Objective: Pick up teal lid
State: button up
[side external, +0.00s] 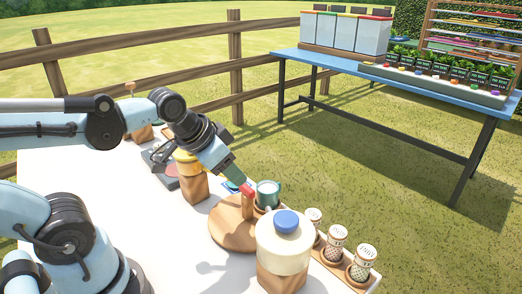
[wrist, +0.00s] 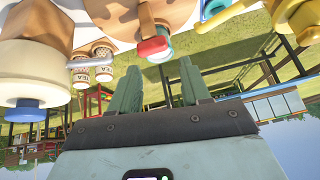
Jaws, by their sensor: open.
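A small round teal piece (side external: 268,194) with a pale top stands by the round wooden board in the side view. It is the likeliest teal lid, but I cannot tell whether it is a lid or a cup. In the wrist view its teal rim (wrist: 164,56) shows partly behind a red-tipped wooden piece. My gripper (side external: 236,177) points down toward it from the upper left. In the wrist view my gripper (wrist: 160,78) has its two teal fingers apart with nothing between them.
The red-tipped piece (side external: 247,190) stands close to the teal piece. A cream jar with a blue knob (side external: 286,222) is in front, and several patterned shakers (side external: 337,236) stand at the right. A yellow-topped wooden container (side external: 190,180) is left. The round wooden board (side external: 228,232) has bare room.

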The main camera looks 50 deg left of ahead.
jog(key=w+a+f+m+g, duration=0.1)
jog(key=w+a+m+g, duration=0.75)
jog(key=a+m, duration=0.6)
jog(key=shift+m+t, duration=0.95)
jog(key=f, duration=0.4)
jog(key=w+d+f, duration=0.1)
jog(key=f, duration=0.7)
jog(key=shift+w+d, duration=0.3)
jog(key=shift+w, duration=0.05)
jog(key=shift+c, duration=0.5)
grip_shut()
